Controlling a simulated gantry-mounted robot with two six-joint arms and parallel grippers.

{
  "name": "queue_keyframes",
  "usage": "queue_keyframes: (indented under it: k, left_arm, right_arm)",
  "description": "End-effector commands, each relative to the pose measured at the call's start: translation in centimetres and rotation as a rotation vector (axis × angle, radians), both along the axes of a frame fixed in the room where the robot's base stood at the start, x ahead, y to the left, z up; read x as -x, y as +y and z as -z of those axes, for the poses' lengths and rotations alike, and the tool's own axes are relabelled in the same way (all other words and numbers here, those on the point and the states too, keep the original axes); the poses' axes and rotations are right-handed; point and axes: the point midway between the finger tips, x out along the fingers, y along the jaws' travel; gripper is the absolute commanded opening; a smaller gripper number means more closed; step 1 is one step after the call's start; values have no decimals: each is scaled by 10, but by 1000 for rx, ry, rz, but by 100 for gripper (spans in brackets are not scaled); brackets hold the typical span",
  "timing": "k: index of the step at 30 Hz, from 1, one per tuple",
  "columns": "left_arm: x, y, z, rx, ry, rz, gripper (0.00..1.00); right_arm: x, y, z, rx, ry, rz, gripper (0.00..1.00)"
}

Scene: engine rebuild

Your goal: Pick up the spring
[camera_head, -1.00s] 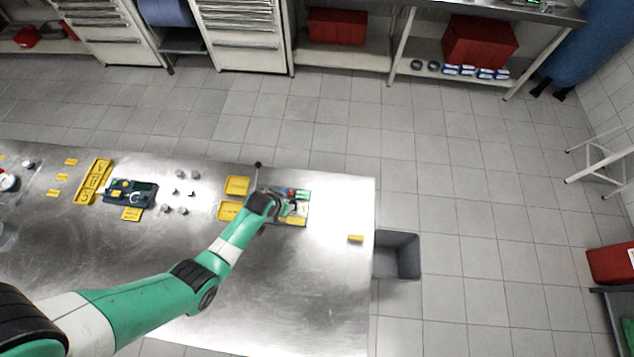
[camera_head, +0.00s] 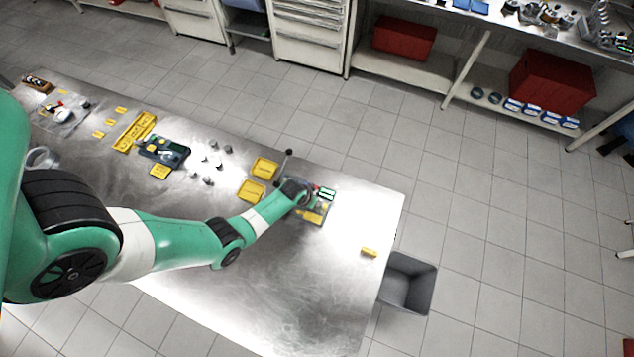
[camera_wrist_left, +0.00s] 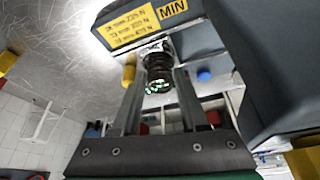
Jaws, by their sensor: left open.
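The spring (camera_wrist_left: 158,72) is a dark coil with greenish glints, seen in the left wrist view against a grey device (camera_wrist_left: 265,75) with yellow labels, one reading "MIN". My left gripper (camera_wrist_left: 159,84) is open, with one finger on each side of the spring. I cannot tell whether either finger touches it. In the head view my left gripper (camera_head: 302,197) is over the small station (camera_head: 314,216) near the right end of the steel table, and the spring cannot be made out there. My right gripper is in neither view.
Two yellow trays (camera_head: 252,190) lie left of the station on the steel table (camera_head: 250,290). A yellow block (camera_head: 369,252) sits near the right edge, with a grey bin (camera_head: 408,283) beyond it. Small metal parts (camera_head: 207,181) stand farther left. The table's front is clear.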

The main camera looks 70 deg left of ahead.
Motion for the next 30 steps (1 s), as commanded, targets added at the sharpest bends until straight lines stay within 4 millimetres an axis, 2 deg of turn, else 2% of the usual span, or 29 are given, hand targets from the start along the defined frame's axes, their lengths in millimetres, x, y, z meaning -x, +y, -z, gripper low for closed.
queue_keyframes:
  k: [4,5,9,12,23,30]
  left_arm:
    - [0,0,-2,0,-1,0,43]
    - [0,0,-2,0,-1,0,40]
    - [0,0,-2,0,0,0,15]
    - [0,0,-2,0,-1,0,0]
    - [0,0,-4,0,-1,0,0]
    - [-1,-1,-21,-1,-1,3,0]
  right_arm:
    - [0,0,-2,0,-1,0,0]
    - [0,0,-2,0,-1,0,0]
    - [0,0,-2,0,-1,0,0]
    - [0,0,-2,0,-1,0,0]
    - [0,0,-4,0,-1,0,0]
    - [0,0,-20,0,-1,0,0]
